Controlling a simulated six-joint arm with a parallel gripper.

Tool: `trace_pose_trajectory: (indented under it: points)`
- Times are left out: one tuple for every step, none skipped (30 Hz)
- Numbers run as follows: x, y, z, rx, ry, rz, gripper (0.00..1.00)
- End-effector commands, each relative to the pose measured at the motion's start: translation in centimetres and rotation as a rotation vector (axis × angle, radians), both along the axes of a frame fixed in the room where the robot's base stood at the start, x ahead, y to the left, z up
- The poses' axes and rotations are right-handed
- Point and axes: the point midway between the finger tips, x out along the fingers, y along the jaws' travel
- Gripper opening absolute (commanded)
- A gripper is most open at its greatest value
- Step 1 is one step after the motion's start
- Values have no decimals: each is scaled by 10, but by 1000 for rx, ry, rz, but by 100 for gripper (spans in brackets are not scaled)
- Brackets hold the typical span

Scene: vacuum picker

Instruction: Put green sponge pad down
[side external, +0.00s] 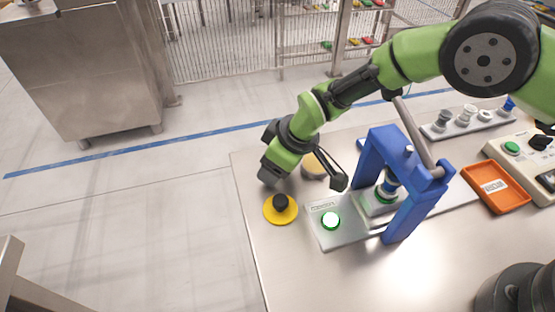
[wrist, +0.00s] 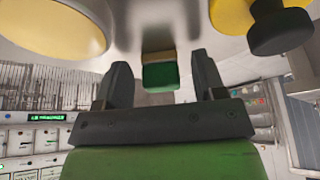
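The green sponge pad (wrist: 160,76), with a yellow layer, shows in the wrist view between the two dark fingers of my gripper (wrist: 160,66). A narrow gap shows on each side of the pad, so the fingers look open and not pressed on it. I cannot tell from this view whether the pad touches the table. In the side external view my gripper (side external: 271,174) is low at the table's far left edge, and the pad is hidden there.
A yellow disc with a black knob (side external: 281,207) lies close in front of my gripper. A round tan-yellow piece (side external: 316,166) is just right of it.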

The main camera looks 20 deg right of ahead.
Motion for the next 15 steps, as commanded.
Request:
trace_pose_trajectory:
  points:
    - [0, 0, 0, 0, 0, 0, 63]
    - [0, 0, 0, 0, 0, 0, 63]
    - [0, 0, 0, 0, 0, 0, 63]
    - [0, 0, 0, 0, 0, 0, 63]
    - [0, 0, 0, 0, 0, 0, 63]
    - [0, 0, 0, 0, 0, 0, 63]
    - [0, 0, 1, 0, 0, 0, 63]
    - [0, 0, 2, 1, -1, 0, 63]
    - [0, 0, 4, 0, -1, 1, 63]
    - [0, 0, 6, 1, -1, 0, 63]
    - [-1, -1, 9, 1, -1, 0, 63]
    - [-2, -2, 13, 1, 0, -1, 63]
    - [-3, -3, 17, 1, 0, -1, 63]
    - [-4, -4, 21, 1, -1, 0, 63]
    - [-6, -6, 28, 1, -2, 0, 63]
